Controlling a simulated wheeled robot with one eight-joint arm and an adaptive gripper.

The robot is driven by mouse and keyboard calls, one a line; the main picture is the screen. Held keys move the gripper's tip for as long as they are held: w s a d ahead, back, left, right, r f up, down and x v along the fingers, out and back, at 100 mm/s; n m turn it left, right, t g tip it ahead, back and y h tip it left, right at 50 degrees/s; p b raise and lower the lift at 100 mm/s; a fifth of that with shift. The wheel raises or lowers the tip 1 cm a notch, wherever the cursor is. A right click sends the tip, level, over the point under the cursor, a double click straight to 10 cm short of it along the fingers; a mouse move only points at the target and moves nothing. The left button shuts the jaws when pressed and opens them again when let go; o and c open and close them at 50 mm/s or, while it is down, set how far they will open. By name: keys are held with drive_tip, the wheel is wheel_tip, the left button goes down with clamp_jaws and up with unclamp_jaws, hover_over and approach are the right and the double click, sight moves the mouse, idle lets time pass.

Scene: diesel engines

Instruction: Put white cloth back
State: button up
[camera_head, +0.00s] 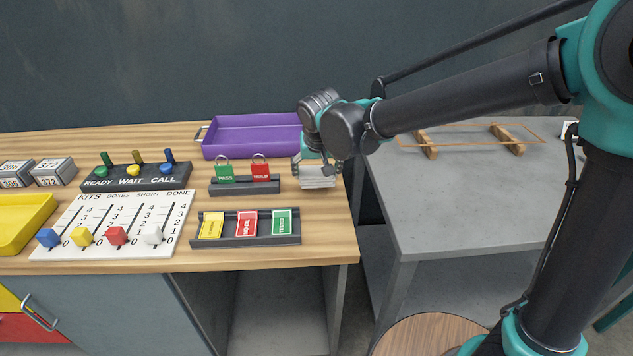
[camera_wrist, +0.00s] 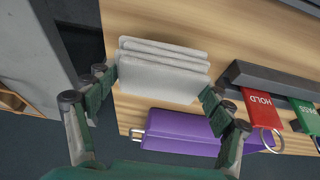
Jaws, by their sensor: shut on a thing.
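The white cloth (camera_head: 318,178) is a folded stack of layers at the right end of the wooden bench, beside the rack with the PASS and HOLD tags. My gripper (camera_head: 314,163) is above it and partly hides it. In the wrist view the cloth (camera_wrist: 163,70) lies between the two green fingers of my gripper (camera_wrist: 158,86), with a fingertip at each side edge. The gripper is shut on the cloth. I cannot tell whether the cloth touches the bench top.
A purple tray (camera_head: 255,135) stands behind the tag rack (camera_head: 245,187). A lower tag rack (camera_head: 250,238) lies in front, and a slider board (camera_head: 120,225) to the left. A grey table (camera_head: 460,190) stands to the right, across a gap.

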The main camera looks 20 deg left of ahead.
sight(316, 181)
drive_tip(key=shift+f, duration=1.7)
drive_tip(key=o, duration=1.1)
drive_tip(key=shift+c, duration=0.2)
drive_tip(key=shift+r, duration=0.1)
drive_tip(key=v, duration=1.2)
